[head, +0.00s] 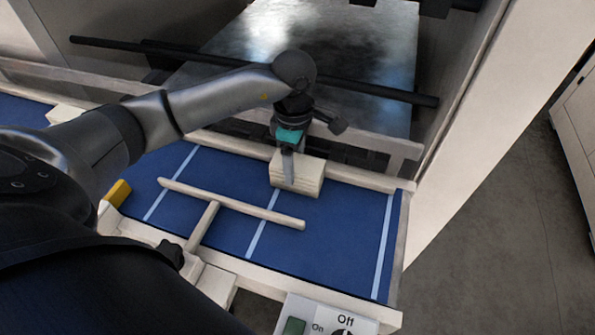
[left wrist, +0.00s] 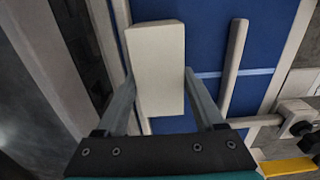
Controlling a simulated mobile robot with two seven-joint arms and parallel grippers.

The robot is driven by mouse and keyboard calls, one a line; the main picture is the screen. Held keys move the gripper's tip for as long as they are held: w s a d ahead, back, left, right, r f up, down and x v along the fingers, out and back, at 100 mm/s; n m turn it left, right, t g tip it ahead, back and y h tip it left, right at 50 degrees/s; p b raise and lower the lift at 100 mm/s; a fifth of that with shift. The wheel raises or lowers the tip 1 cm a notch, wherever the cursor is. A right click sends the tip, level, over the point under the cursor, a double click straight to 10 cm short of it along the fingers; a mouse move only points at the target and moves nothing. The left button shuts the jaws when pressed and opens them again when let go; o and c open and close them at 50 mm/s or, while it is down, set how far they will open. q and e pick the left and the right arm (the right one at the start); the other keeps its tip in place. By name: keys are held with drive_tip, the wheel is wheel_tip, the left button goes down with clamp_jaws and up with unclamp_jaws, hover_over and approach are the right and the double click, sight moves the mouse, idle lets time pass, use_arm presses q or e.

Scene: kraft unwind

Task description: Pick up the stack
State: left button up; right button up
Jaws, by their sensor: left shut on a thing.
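The stack (head: 309,178) is a pale cream block with faint layer lines along its side. It is at the far side of the blue conveyor belt (head: 335,228), near the back rail. My left gripper (head: 287,172) comes down over it from above and is shut on it. In the left wrist view the stack (left wrist: 157,70) sits between the two fingers of my left gripper (left wrist: 160,88), one on each long side. I cannot tell whether its underside touches the belt. My right gripper is not in view.
A pale T-shaped bar (head: 232,204) reaches over the belt in front of the stack. Pale rails edge the belt. A control box (head: 318,318) marked On and Off is at the near edge. A yellow block (head: 118,192) is at the left. A pale post (head: 490,120) rises at the right.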

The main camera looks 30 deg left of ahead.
use_arm(q)
drive_tip(key=c, duration=0.8)
wheel_tip(320, 180, up, 14)
wheel_tip(320, 180, up, 6)
hover_over(295, 161)
drive_tip(key=shift+s+f+b, duration=0.15)
drive_tip(key=shift+f+b, duration=7.15)
drive_tip(key=shift+f, duration=1.75)
